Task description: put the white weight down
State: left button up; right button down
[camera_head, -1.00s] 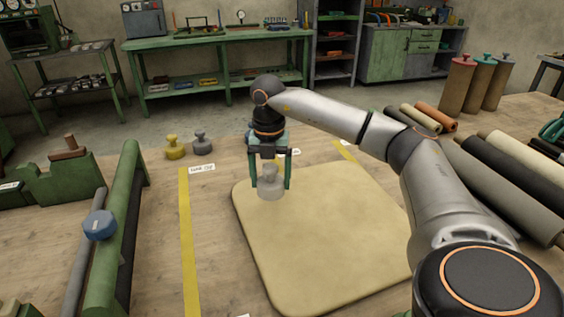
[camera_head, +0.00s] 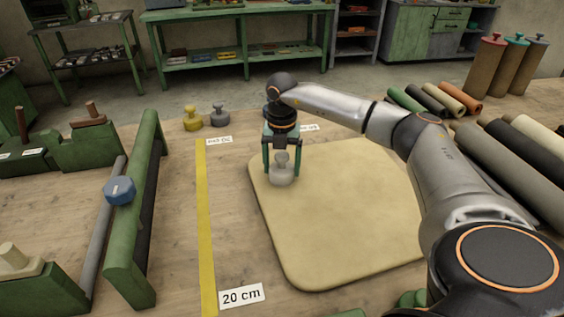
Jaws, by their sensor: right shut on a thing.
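The white weight (camera_head: 281,175), a pale squat cylinder with a knob on top, is at the far left corner of the tan sheet (camera_head: 340,225). My right gripper (camera_head: 282,165) is around its knob from above and shut on it. The weight's base looks at or very near the sheet; I cannot tell whether it touches. My left gripper is not in view.
A yellow weight (camera_head: 193,119) and a grey weight (camera_head: 219,117) stand behind, to the left. A yellow strip (camera_head: 206,230) runs left of the sheet, with a "20 cm" label (camera_head: 241,295). A green bar (camera_head: 134,210) stands further left. Rolls (camera_head: 510,165) lie at right.

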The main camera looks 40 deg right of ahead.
aim_at(282, 155)
jog(key=shift+w, duration=0.1)
grip_release()
notch_tip(282, 155, up, 12)
jog(key=shift+r+p, duration=0.1)
jog(key=shift+p, duration=0.4)
